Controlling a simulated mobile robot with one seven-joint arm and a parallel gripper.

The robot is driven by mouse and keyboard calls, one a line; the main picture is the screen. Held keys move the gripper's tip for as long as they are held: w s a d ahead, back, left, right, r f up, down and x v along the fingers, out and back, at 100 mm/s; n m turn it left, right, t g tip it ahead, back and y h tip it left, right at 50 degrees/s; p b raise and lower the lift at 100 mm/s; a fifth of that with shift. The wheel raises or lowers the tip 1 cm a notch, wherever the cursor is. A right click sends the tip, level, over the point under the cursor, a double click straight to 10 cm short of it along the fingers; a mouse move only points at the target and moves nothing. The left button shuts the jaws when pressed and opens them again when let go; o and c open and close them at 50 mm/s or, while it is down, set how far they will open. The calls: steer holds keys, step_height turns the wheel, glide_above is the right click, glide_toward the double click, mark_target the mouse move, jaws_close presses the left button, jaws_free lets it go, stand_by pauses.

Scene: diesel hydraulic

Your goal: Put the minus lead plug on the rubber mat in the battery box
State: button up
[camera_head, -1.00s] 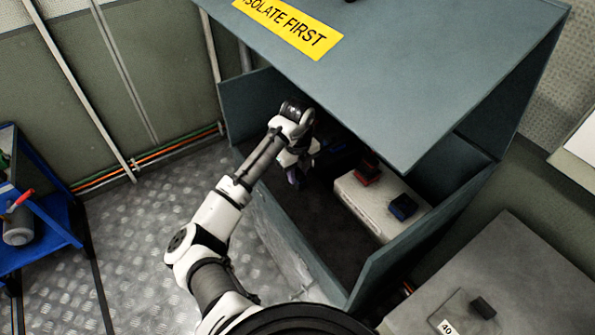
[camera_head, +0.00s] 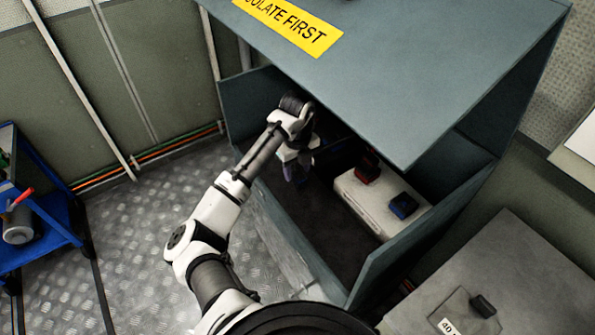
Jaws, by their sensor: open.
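The open-fronted battery box (camera_head: 290,235) stands in the middle, with a dark floor (camera_head: 335,225) inside that looks like the rubber mat. A pale battery (camera_head: 362,208) sits in the box. A blue plug (camera_head: 403,206) and a red plug (camera_head: 367,170) are on top of it. I cannot tell which one is the minus lead plug; no marking can be read. My gripper (camera_head: 297,178) is open inside the left part of the box, left of the battery and apart from both plugs. Its fingertips are dark and hard to make out. Some dark shapes behind my gripper are in shadow.
The raised grey lid (camera_head: 400,70) with a yellow label (camera_head: 290,24) overhangs the box's back and right. A grey bench (camera_head: 510,280) with a small plate stands at the right. A blue trolley (camera_head: 40,235) stands at the left. Metal floor between is clear.

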mark_target(298, 171)
step_height(298, 171, up, 11)
steer(key=shift+f+b, duration=0.15)
steer(key=shift+b, duration=0.15)
steer(key=shift+d, duration=0.1)
stand_by(1.3)
